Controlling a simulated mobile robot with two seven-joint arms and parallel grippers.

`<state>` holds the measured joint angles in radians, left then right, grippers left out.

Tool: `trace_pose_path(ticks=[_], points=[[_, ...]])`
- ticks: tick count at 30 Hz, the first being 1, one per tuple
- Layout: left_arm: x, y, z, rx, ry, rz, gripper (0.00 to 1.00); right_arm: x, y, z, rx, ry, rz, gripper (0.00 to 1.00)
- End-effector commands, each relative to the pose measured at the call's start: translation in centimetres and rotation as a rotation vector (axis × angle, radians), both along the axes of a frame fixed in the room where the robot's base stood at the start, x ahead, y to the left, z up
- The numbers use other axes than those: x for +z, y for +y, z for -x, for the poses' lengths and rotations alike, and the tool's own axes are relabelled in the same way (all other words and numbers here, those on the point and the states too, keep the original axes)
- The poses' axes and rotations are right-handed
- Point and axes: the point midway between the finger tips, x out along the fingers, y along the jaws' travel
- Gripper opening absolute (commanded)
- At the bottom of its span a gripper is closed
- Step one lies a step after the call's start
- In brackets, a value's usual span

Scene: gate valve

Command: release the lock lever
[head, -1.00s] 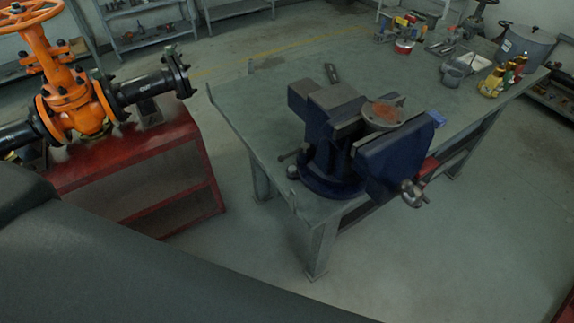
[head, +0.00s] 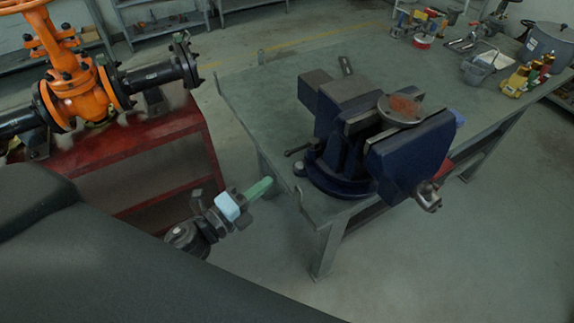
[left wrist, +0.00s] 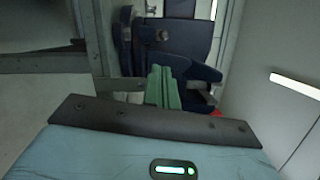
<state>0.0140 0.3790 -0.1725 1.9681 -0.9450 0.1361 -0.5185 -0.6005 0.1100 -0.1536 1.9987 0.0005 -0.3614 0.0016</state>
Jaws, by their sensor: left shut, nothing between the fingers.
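A dark blue bench vise (head: 345,145) is on the grey-green table, with a round, rusty-topped disc (head: 400,109) at its jaws. A short dark lever (head: 299,151) sticks out from the left of its swivel base, near the table's left edge. My left gripper (head: 266,186) has green fingers, shut and empty. In the head view it is just left of the table edge and below the lever, apart from it. The green fingers (left wrist: 163,88) point toward the vise (left wrist: 172,45) in the left wrist view. The lever cannot be made out there. My right gripper is not in view.
The table (head: 250,90) has tools, a pot (head: 552,42) and yellow bottles (head: 518,78) at its far right. A red stand (head: 150,150) carries an orange gate valve (head: 75,85) on black pipe at left. Floor shows between stand and table.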

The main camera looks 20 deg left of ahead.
Motion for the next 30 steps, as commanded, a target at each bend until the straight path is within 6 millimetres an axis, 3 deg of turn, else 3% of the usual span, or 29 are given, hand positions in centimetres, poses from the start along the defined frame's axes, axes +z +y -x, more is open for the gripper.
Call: trace_pose_path(ticks=[18, 30], points=[[0.6, -3.5, -7.8, 0.001, -0.002, 0.003, 0.00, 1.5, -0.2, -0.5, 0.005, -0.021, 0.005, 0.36], [0.5, -4.1, -9.0, 0.001, 0.001, 0.002, 0.00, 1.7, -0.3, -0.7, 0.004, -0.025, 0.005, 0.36]])
